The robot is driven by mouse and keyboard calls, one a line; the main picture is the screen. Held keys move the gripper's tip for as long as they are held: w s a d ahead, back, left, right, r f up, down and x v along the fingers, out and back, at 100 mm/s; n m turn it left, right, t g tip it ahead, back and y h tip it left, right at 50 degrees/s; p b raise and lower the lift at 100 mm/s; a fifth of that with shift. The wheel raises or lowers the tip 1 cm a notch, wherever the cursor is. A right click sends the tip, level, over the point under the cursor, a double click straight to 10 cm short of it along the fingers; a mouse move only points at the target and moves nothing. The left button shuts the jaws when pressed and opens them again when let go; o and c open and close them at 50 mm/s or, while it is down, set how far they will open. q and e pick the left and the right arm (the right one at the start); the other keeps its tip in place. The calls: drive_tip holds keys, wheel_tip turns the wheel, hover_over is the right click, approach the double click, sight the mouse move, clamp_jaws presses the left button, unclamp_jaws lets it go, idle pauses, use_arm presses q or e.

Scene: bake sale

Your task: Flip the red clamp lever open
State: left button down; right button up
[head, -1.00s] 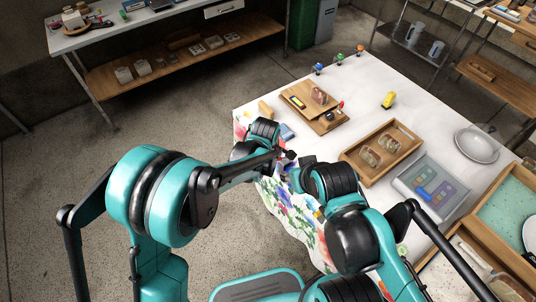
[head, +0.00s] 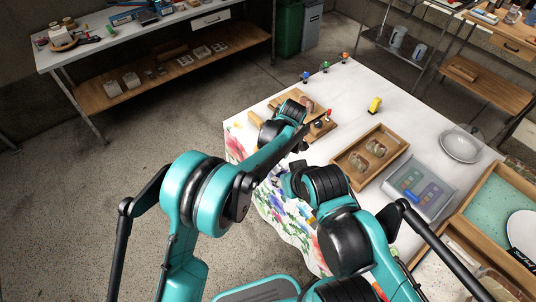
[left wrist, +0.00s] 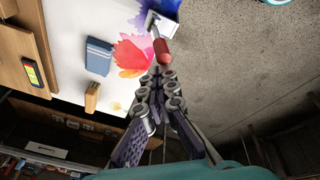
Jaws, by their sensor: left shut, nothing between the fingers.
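The red clamp lever (left wrist: 161,51) shows in the left wrist view, joined to a metal clamp (left wrist: 160,24) by the edge of the flower-printed cloth. My left gripper (left wrist: 157,73) is shut and empty, its fingertips close to the free end of the red lever. I cannot tell whether they touch. In the head view my left arm reaches over the table's left edge, and I cannot make out the lever or the left gripper's fingers there. My right arm reaches in at the lower right, but its gripper's fingers are hidden.
A blue box (left wrist: 98,57) and a wooden block (left wrist: 92,97) lie near the clamp. The white table (head: 395,105) also holds a wooden tray (head: 396,153), a yellow object (head: 375,105) and a grey plate (head: 461,145). Open floor lies left of the table.

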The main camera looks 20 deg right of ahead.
use_arm(q)
drive_tip(key=shift+s+d+f, duration=0.1)
drive_tip(key=shift+d+f, duration=0.05)
drive_tip(key=shift+d, duration=0.2)
use_arm(e)
drive_tip(key=shift+d, duration=0.1)
use_arm(q)
drive_tip(key=shift+a+r+p, duration=0.15)
drive_tip(key=shift+r+p, duration=0.3)
drive_tip(key=shift+r, duration=0.45)
use_arm(e)
drive_tip(key=shift+r, duration=0.45)
use_arm(q)
drive_tip(key=w+a+r, duration=0.1)
drive_tip(key=w+a, duration=0.2)
drive_tip(key=s+d+r+p, duration=0.1)
drive_tip(key=d+r+p, duration=0.2)
drive_tip(key=r, duration=0.5)
drive_tip(key=shift+s+d+r, duration=0.15)
drive_tip(key=shift+s+d, duration=0.25)
drive_tip(key=shift+d, duration=0.2)
use_arm(e)
drive_tip(key=r, duration=0.2)
drive_tip(key=d+r, duration=0.1)
drive_tip(key=shift+s, duration=0.35)
